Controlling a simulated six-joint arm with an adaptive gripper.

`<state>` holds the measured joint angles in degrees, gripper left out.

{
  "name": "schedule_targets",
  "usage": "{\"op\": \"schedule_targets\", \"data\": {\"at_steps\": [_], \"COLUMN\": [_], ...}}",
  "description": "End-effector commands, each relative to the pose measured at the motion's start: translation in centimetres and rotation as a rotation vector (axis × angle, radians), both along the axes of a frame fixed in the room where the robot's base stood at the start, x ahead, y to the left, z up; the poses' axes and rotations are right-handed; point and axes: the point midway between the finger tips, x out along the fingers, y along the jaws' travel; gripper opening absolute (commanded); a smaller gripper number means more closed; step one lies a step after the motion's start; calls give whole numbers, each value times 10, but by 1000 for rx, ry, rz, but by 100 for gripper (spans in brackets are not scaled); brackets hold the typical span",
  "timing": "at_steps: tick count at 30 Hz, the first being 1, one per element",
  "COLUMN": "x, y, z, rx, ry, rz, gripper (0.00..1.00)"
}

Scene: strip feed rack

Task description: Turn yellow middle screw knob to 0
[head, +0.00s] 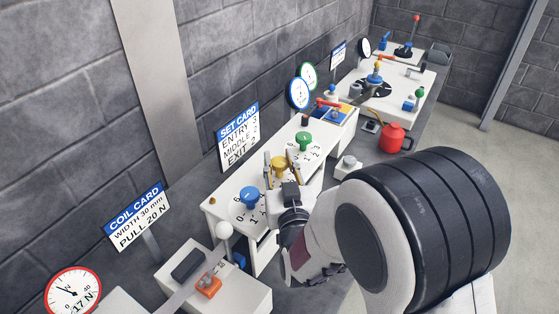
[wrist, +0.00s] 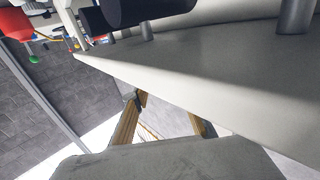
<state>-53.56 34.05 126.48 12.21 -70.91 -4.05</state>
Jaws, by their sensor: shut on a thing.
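The yellow middle screw knob (head: 279,164) stands on the white screw bench (head: 226,199), between a blue knob (head: 249,195) and a green knob (head: 304,139). My gripper (head: 281,160) has a finger on either side of the yellow knob and is shut on it. The dial marks around the yellow knob are mostly hidden by the gripper, so its setting cannot be read. In the wrist view my two tan fingers (wrist: 160,118) show in part; the knob is not visible there.
A set card (head: 238,138) reading entry 3, middle 2, exit 2 stands behind the bench. A white ball-topped lever (head: 224,231) is at front left. A red can (head: 392,138) and more stations are at the back right.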

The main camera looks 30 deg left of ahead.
Motion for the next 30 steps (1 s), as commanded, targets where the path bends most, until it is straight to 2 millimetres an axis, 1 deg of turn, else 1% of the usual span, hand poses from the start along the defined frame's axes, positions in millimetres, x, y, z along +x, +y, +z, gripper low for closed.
{"op": "schedule_targets", "data": {"at_steps": [9,20,21,22,23,30], "x": [0,0,0,0,0,0], "y": [1,0,0,0,0,0], "z": [1,2,2,2,1,1], "rx": [3,3,3,3,3,1], "ry": [-2,-2,-2,-2,-2,-1], "rz": [-73,-82,-82,-81,-81,-81], "gripper": [5,5,32,39,44,44]}}
